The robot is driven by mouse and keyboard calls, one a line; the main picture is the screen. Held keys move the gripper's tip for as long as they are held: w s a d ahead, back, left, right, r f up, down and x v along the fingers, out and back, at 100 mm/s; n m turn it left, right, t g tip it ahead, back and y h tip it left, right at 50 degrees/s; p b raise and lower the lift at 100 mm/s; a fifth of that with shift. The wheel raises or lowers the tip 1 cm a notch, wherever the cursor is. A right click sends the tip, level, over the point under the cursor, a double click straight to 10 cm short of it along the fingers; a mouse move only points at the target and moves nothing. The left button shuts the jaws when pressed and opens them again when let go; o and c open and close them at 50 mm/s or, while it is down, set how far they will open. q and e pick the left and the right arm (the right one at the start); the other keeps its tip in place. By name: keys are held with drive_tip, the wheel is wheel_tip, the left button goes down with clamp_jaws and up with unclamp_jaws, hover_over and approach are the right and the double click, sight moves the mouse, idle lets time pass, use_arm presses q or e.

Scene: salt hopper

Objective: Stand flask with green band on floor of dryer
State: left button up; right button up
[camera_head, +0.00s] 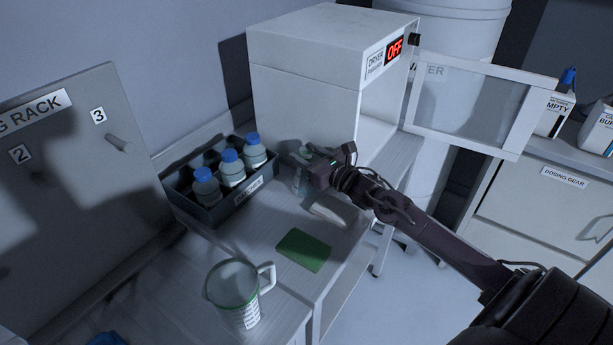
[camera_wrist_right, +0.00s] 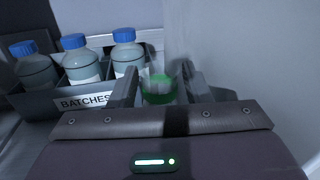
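The dryer (camera_head: 305,75) is a white box on the bench at the back, with a lit OFF sign. Its windowed door (camera_head: 465,105) stands open to the right. My right gripper (camera_head: 312,170) is low in front of the dryer, right of the bottle tray. A small clear flask with green on it (camera_wrist_right: 159,90) is between the fingers of the right gripper in the wrist view. Whether both fingers touch it is unclear. In the head view it is partly hidden beside the gripper (camera_head: 300,182). The dryer's floor is hidden. My left gripper is out of view.
A dark BATCHES tray (camera_head: 215,215) holds several blue-capped bottles left of the gripper. A green mat (camera_head: 303,250) and a clear jug with a handle (camera_head: 232,285) are nearer. A pegged rack board (camera_head: 75,160) is at left, a DOSING GEAR cabinet (camera_head: 545,205) at right.

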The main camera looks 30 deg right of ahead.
clamp_jaws()
drive_tip(key=shift+r, duration=0.1)
